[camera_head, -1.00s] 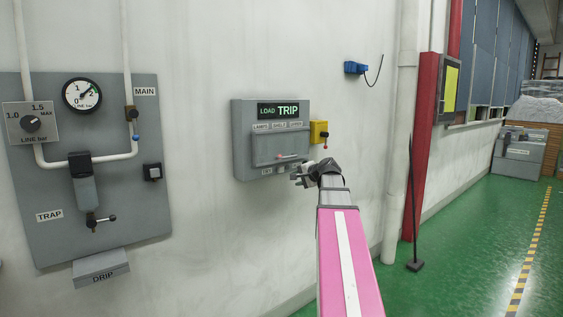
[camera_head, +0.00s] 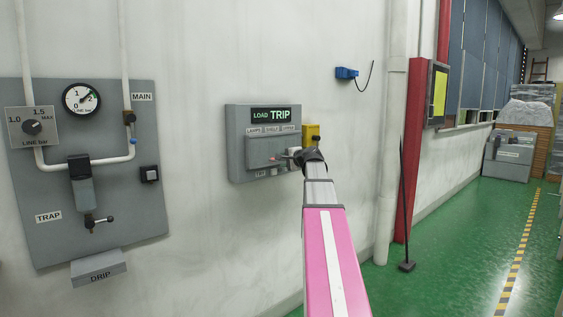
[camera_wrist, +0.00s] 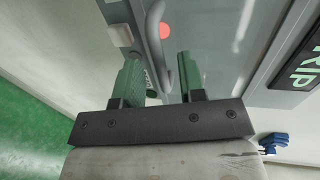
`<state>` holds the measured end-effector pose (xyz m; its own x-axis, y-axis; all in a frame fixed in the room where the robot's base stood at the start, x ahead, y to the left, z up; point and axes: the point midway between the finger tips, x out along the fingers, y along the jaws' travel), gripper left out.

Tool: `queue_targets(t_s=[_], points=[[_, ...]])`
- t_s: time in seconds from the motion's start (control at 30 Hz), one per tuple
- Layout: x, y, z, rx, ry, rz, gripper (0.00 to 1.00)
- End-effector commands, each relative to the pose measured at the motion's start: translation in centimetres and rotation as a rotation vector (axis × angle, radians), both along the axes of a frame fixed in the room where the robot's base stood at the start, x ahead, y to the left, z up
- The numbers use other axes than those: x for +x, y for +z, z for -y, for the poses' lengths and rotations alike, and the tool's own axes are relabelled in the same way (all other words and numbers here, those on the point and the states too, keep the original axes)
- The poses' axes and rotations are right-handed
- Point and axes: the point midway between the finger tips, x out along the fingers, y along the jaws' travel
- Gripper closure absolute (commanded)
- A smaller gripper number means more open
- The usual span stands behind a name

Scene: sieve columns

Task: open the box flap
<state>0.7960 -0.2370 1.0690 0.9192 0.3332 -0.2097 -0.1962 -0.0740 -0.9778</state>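The grey wall box (camera_head: 236,150) carries a dark display reading LOAD TRIP. Its flap (camera_head: 265,151) is the raised grey panel under a row of small labels and looks closed in the head view. My gripper (camera_head: 294,156) is at the flap's lower right side, its fingers partly hidden by my wrist. In the wrist view my gripper (camera_wrist: 160,80) has its two green fingers well apart. A curved grey bar or edge (camera_wrist: 157,45) of the box front lies between or just beyond them; contact is unclear. A round red part (camera_wrist: 165,31) shows beside it.
A panel with a gauge (camera_head: 81,98) and pipes hangs at the left. A red post (camera_head: 411,150) stands at the right.

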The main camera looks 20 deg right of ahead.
Motion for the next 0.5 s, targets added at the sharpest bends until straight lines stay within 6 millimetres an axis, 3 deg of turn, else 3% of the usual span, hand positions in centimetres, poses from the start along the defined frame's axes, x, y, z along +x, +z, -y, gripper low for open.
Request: queue_targets(t_s=[0.2,0.5], points=[[1.8,-0.4,-0.6,0.0,0.0,-0.001,0.63],[2.0,-0.5,-0.7,-0.001,0.0,-0.001,0.63]])
